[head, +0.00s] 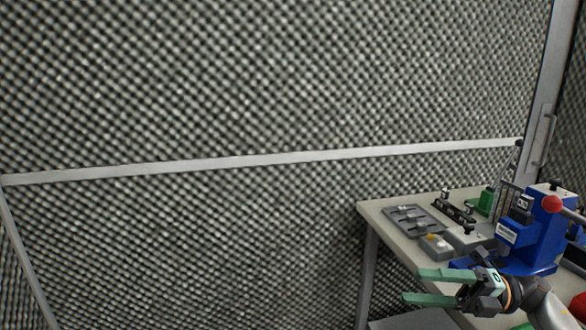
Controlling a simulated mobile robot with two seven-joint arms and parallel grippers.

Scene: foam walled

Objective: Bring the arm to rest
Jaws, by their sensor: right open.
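My right gripper (430,286) is at the lower right of the head view. Its two green fingers point left and stand apart, with nothing between them. The arm behind it comes in from the lower right corner. The gripper shows in front of the table's (375,208) near side, and I cannot tell its exact height against the tabletop. My left gripper is not in view.
The table holds a grey tray (405,212) with small parts, a dark rack (452,208), a grey box (468,241) and a blue machine (538,236) with a red knob (552,204). A foam-patterned wall (250,90) with a pale rail (260,160) stands behind. Left of the table looks clear.

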